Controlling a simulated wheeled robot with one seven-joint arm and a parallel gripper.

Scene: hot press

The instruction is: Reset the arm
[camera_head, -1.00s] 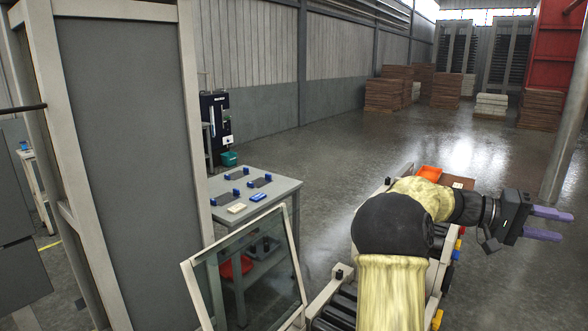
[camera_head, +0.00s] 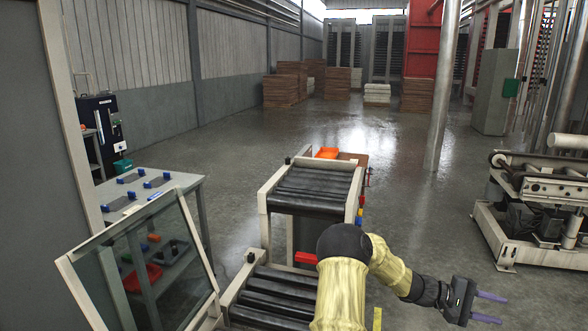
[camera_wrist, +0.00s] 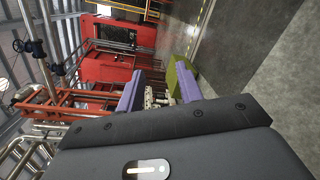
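My gripper (camera_head: 490,308) is at the lower right of the head view, at the end of my arm in its yellowish cover. Its two purple fingers point right and stand apart with nothing between them. In the wrist view the two purple fingers (camera_wrist: 160,92) are also apart and empty. The gripper is in free air and touches nothing that I can see.
A roller conveyor (camera_head: 312,190) stands left of my arm. A glass-panelled frame (camera_head: 145,265) and a table with blue-ended items (camera_head: 185,182) are at left. A machine (camera_head: 540,200) stands at right. Open floor (camera_head: 420,225) lies between; a pillar (camera_head: 440,90) rises behind.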

